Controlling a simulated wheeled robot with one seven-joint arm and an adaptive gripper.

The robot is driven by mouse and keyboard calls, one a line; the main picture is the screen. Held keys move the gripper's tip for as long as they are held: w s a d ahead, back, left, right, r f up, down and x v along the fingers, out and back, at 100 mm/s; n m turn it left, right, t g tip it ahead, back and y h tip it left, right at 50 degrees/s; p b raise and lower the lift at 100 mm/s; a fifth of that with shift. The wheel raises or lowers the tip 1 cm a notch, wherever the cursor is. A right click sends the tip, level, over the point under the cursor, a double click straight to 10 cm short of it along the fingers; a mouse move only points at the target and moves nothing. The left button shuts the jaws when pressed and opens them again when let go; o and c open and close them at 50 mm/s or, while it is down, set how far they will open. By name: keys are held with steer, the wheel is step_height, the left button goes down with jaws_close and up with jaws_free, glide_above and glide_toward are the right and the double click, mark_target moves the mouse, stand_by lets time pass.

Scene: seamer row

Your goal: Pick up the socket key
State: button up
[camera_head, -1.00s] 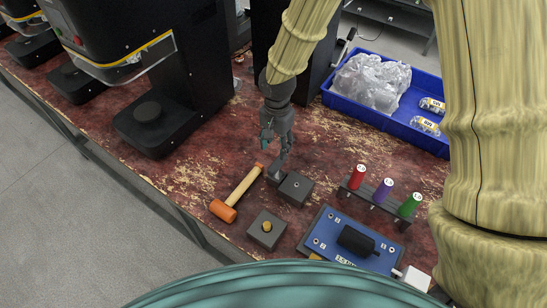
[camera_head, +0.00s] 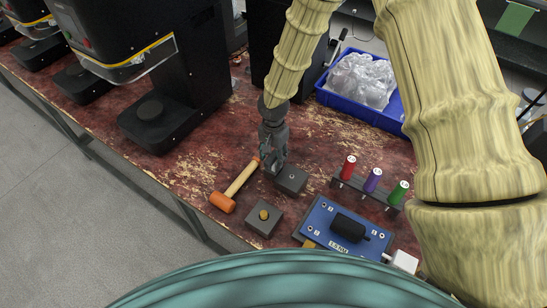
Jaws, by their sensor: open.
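My gripper (camera_head: 271,164) points down, close to the left side of a dark grey block (camera_head: 292,180) on the worn red bench. The fingers are open and overlap the far left edge of that block in the picture; whether they touch it I cannot tell. I cannot make out a socket key for certain; any small part at the fingertips is hidden by the gripper. A mallet (camera_head: 238,181) with an orange head and wooden handle lies just left of the gripper, the handle end near the fingers.
A blue plate (camera_head: 318,216) carries a black cylinder (camera_head: 349,228). A rack (camera_head: 359,186) holds red, purple and green pieces. A blue tray (camera_head: 352,113) with clear bags stands behind; black machines (camera_head: 180,100) are left.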

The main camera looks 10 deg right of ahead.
steer(key=shift+w+f, duration=0.15)
steer(key=shift+f, duration=0.25)
steer(key=shift+s+r, duration=0.2)
steer(key=shift+w+f, duration=0.1)
jaws_close()
steer(key=shift+r, duration=0.2)
step_height(320, 180, up, 9)
steer(key=b, duration=0.2)
steer(key=shift+r+b, duration=0.15)
steer(key=shift+b, duration=0.15)
step_height(320, 180, up, 8)
steer(key=p, duration=0.5)
steer(key=shift+f, duration=0.25)
